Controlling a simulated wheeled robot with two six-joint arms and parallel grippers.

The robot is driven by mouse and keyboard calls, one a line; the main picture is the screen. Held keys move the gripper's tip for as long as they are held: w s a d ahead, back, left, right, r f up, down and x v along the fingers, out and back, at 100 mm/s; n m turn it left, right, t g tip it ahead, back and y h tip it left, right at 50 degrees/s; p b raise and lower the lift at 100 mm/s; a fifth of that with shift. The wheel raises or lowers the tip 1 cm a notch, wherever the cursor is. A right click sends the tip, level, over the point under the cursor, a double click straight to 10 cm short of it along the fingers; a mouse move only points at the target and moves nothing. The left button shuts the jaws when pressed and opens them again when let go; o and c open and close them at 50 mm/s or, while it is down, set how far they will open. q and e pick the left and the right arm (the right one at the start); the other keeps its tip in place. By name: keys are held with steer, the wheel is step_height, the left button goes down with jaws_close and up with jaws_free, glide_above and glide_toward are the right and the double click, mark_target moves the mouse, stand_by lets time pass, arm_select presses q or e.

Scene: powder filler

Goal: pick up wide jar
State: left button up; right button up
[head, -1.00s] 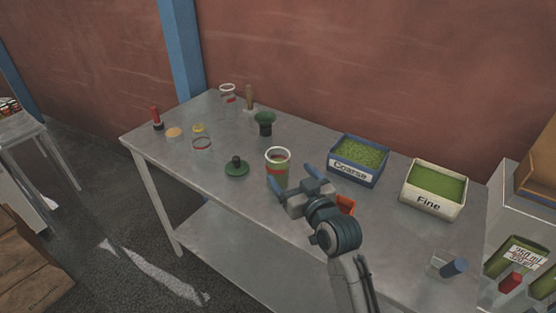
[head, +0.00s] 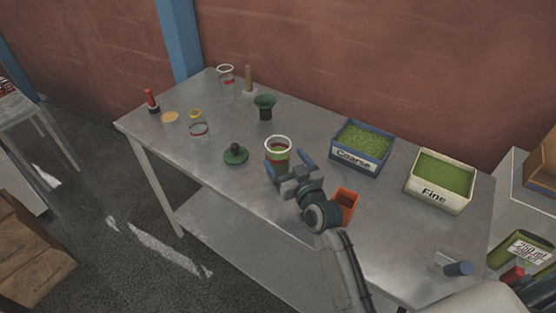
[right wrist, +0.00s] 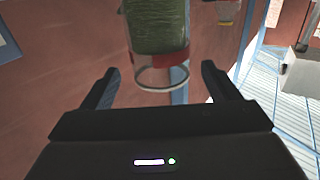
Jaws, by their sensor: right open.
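A wide jar (head: 277,150) with a white rim, a red band and green powder inside stands upright near the middle of the table. In the head view my right gripper (head: 288,166) is open beside its lower part, on the near side, and hides its base. In the right wrist view the jar (right wrist: 158,30) shows at the top, inverted, with its clear rim (right wrist: 160,78) between the open fingers' lines. The fingers look apart from its sides; whether they reach around it I cannot tell. My left gripper is not in view.
An orange cup (head: 346,204) stands right of the gripper. The Coarse bin (head: 361,160) and Fine bin (head: 433,196) are behind right.

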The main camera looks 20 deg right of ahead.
steer(key=shift+w+a+r+p, duration=0.15)
steer(key=shift+w+p, duration=0.1)
steer(key=shift+w, duration=0.35)
steer(key=shift+w+a+r+p, duration=0.1)
steer(key=shift+w+r+p, duration=0.1)
steer(key=shift+w, duration=0.4)
steer(key=shift+w+f, duration=0.25)
steer(key=shift+w, duration=0.75)
steer(key=shift+w+a, duration=0.1)
steer(key=shift+w, duration=0.05)
steer(key=shift+c, duration=1.3)
steer(key=c, duration=1.4)
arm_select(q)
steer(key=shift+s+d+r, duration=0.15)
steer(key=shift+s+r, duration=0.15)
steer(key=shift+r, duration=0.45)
arm_select(e)
steer(key=shift+o, duration=0.2)
arm_select(q)
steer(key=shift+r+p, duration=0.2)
steer(key=shift+p, duration=0.2)
arm_select(e)
steer(key=shift+r, duration=0.15)
